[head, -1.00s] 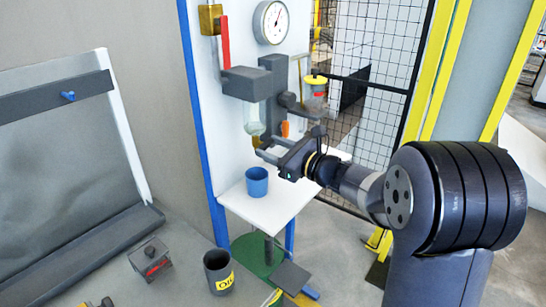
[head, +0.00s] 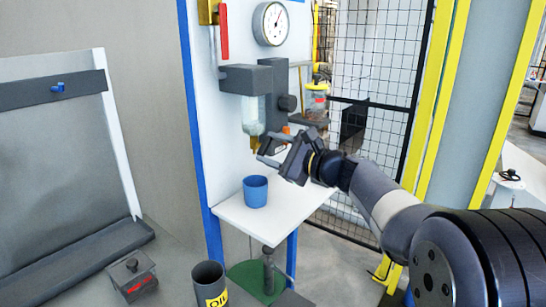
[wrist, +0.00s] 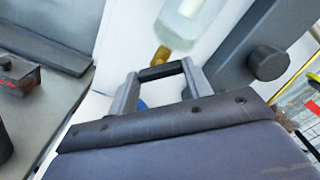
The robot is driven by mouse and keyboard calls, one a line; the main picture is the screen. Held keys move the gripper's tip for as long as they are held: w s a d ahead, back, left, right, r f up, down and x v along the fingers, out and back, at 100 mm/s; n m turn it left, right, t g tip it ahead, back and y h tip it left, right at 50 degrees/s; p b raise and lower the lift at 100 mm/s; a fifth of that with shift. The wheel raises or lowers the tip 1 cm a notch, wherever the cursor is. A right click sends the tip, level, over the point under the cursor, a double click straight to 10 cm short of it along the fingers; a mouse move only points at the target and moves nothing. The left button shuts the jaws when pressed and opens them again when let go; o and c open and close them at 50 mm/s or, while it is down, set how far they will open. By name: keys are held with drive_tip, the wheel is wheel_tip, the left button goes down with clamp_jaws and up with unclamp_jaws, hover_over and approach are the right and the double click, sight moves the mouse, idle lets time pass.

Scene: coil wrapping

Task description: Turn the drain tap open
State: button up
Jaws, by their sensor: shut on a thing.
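The drain tap (head: 254,144) is a small brass fitting under the clear bowl (head: 253,115) on the panel. In the wrist view the brass tap (wrist: 162,55) shows just beyond my fingertips, below the bowl's end. My gripper (head: 266,152) is at the tap from the right. In the wrist view a short dark bar (wrist: 160,72) spans between its two fingers, and the gripper is shut on it. The bar appears to be the tap's handle; its joint to the brass is partly hidden. I cannot tell how far the tap is turned.
A blue cup (head: 256,191) stands on the white shelf (head: 285,219) below the tap. A round gauge (head: 271,24) and a red handle (head: 224,32) are above. An oil can (head: 209,285) and a small grey box (head: 132,276) are at the lower left. A mesh fence (head: 375,75) stands behind.

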idle(0.4)
drive_tip(key=o, duration=1)
drive_tip(key=shift+d, duration=0.1)
drive_tip(key=b+v, duration=0.1)
drive_tip(key=v, duration=0.9)
drive_tip(key=shift+s+d, duration=0.25)
drive_tip(key=shift+s, duration=0.05)
